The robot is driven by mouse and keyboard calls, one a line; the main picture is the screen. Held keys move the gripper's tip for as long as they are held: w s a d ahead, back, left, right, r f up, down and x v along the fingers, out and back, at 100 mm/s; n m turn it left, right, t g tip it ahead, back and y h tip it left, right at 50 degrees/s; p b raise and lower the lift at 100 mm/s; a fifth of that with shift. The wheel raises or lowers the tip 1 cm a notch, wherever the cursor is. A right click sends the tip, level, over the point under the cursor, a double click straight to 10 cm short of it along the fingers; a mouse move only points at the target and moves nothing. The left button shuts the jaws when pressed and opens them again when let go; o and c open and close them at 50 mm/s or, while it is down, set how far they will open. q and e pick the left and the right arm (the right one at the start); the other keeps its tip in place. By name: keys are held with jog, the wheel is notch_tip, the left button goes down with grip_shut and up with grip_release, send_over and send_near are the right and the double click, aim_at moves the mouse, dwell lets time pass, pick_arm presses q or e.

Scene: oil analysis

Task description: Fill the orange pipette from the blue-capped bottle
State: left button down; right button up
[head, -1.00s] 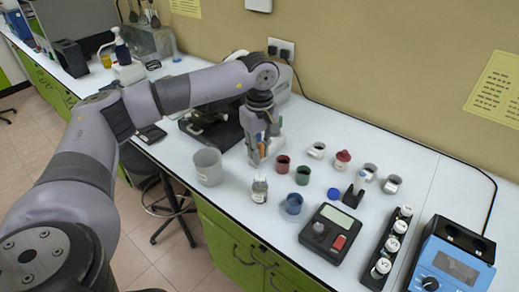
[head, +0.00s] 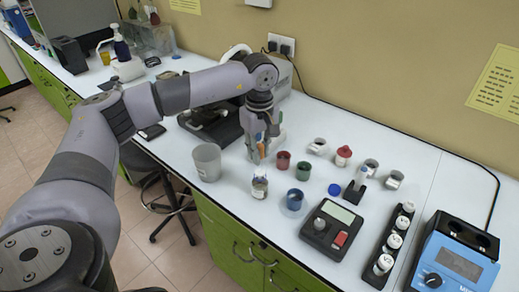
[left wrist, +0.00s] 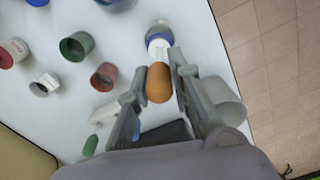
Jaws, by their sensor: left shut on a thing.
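My left gripper (head: 259,151) points down over the bench, shut on the orange pipette (head: 262,150). In the left wrist view the pipette's rounded orange bulb (left wrist: 159,83) sits between the fingers. A small clear bottle with a pale label (head: 259,189) stands open and upright below the gripper. It also shows in the left wrist view (left wrist: 159,37), just beyond the bulb. The pipette's lower end is at or near the bottle's mouth; I cannot tell how deep it reaches. A blue cap (head: 334,190) lies on the bench to the right. My right gripper is not in view.
A grey beaker (head: 207,162) stands left of the bottle. Red (head: 283,160), green (head: 303,172) and blue (head: 294,199) cups stand close on the right. A scale (head: 331,229), a vial rack (head: 389,246) and a blue device (head: 452,257) are farther right.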

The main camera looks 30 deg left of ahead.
pick_arm(q)
jog(key=shift+f+b, duration=1.35)
jog(key=shift+f, duration=0.5)
jog(key=shift+f, duration=0.2)
jog(key=c, duration=1.9)
grip_release()
jog(key=shift+c, duration=0.2)
grip_shut()
jog(key=shift+c, duration=0.4)
grip_release()
